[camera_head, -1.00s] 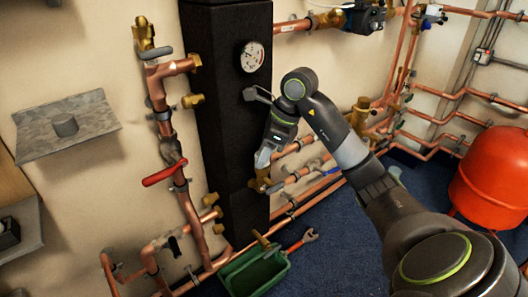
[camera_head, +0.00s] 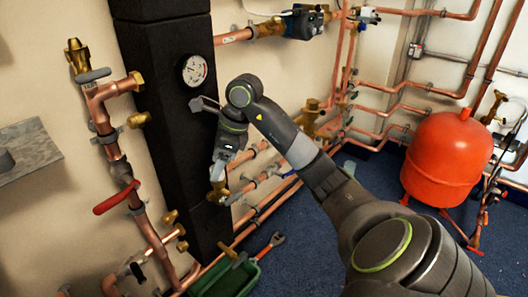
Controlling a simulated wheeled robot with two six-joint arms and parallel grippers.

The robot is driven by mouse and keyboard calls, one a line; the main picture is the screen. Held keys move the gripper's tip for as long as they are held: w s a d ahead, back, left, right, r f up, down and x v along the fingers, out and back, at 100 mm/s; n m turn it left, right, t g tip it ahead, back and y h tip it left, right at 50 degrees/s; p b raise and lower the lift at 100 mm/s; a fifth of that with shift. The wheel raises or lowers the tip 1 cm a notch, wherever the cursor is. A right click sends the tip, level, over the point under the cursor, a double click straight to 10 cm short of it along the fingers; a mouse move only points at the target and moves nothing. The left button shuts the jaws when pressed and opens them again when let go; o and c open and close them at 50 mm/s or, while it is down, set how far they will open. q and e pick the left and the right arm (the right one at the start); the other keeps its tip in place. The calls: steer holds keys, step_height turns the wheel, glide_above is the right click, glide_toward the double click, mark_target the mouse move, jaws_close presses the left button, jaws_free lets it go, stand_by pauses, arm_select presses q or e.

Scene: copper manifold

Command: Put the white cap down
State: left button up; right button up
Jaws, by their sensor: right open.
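My right gripper (camera_head: 220,168) reaches in from the right, in front of the lower part of the black column. It is small in view and its jaws are open. Its fingertips point down, close above a brass fitting (camera_head: 218,191) on the copper pipework; I cannot tell whether they touch it. A pale patch shows at the fingertips, but I cannot tell whether it is the white cap or part of the gripper. No white cap can be made out for certain elsewhere. My left gripper is out of view.
A black column (camera_head: 160,110) with a gauge (camera_head: 195,70) stands behind my gripper. A green bin (camera_head: 228,280) with tools is on the blue floor below. A red tank (camera_head: 445,158) stands at right. A grey shelf (camera_head: 35,150) is on the left wall. Copper pipes line the walls.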

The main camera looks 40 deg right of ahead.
steer(key=shift+p+v, duration=0.45)
steer(key=shift+v, duration=0.6)
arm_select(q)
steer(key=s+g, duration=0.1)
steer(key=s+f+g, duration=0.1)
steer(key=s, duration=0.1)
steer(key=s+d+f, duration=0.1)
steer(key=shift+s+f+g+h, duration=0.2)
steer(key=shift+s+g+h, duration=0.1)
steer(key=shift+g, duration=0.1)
arm_select(e)
steer(key=s+d, duration=0.7)
steer(key=d, duration=0.2)
steer(key=shift+s+f, duration=0.2)
steer(key=shift+s, duration=0.05)
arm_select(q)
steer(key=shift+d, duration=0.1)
